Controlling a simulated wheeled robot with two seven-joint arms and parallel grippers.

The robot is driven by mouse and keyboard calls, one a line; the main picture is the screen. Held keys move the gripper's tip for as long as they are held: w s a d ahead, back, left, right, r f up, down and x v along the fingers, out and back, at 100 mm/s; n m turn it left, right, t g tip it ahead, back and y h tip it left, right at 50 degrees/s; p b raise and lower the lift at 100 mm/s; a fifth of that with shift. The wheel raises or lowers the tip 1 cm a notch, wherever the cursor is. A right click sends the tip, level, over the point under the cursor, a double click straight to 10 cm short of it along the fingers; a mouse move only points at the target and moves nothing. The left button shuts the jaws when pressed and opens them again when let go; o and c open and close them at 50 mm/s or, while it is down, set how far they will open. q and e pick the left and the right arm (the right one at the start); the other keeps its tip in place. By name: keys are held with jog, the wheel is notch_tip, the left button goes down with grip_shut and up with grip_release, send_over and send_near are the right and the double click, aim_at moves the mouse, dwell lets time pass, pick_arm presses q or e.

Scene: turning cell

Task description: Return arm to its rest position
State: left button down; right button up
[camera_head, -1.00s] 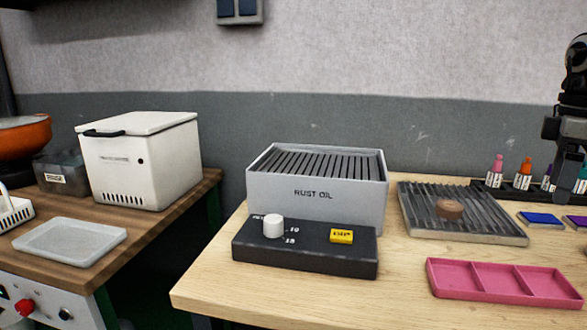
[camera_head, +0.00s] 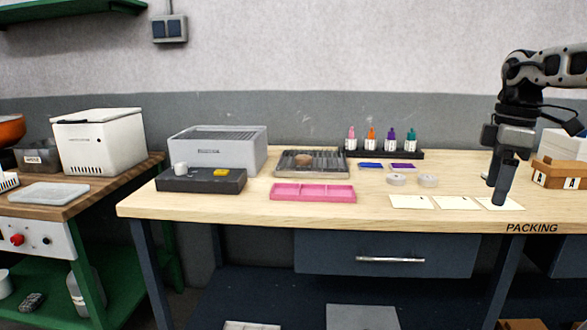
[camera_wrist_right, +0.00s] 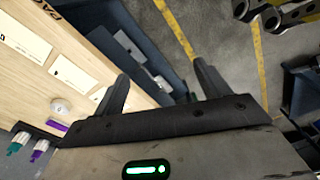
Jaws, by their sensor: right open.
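My right gripper (camera_head: 498,184) hangs at the right end of the wooden bench (camera_head: 380,217), above or in front of the white cards and the PACKING label. In the right wrist view its two fingers (camera_wrist_right: 162,90) are spread apart with nothing between them. The arm comes in from the right edge of the head view. Past the fingers, the wrist view shows the bench edge, dark blue shelving and the floor. My left gripper is not in view.
A brown box marked A (camera_head: 560,174) stands close to the right of the gripper. White cards (camera_head: 457,202), white discs (camera_head: 397,180), a pink tray (camera_head: 312,192), a ribbed rack (camera_head: 312,170), bottles (camera_head: 371,142) and a grey rust oil box (camera_head: 218,154) occupy the bench.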

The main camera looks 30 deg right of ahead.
jog(key=w+a+f+n+t+y+p, duration=0.15)
jog(key=w+a+f+n+y, duration=0.35)
jog(key=a+f, duration=0.6)
jog(key=w+a+f+n+t+y, duration=0.1)
jog(key=w+a+f+t+y, duration=0.15)
jog(key=w+a+f, duration=0.6)
pick_arm(q)
jog(key=p, duration=0.1)
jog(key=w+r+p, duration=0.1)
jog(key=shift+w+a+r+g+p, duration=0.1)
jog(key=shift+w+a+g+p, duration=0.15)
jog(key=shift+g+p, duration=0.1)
pick_arm(e)
jog(key=s+a+f+m+t+h, duration=0.1)
jog(key=s+a+f+m+t, duration=0.1)
jog(key=a, duration=0.7)
jog(key=s+a+f+m+t+h, duration=0.2)
jog(key=s+a+f+m, duration=0.2)
jog(key=a+f, duration=0.3)
jog(key=s+a+f+m+t+h, duration=0.1)
jog(key=a+f, duration=0.4)
jog(key=a, duration=0.6)
jog(key=s+m+t, duration=0.1)
jog(key=s+m, duration=0.1)
jog(key=shift+s+a+h, duration=0.2)
jog(key=shift+s+h, duration=0.1)
jog(key=shift+h, duration=0.05)
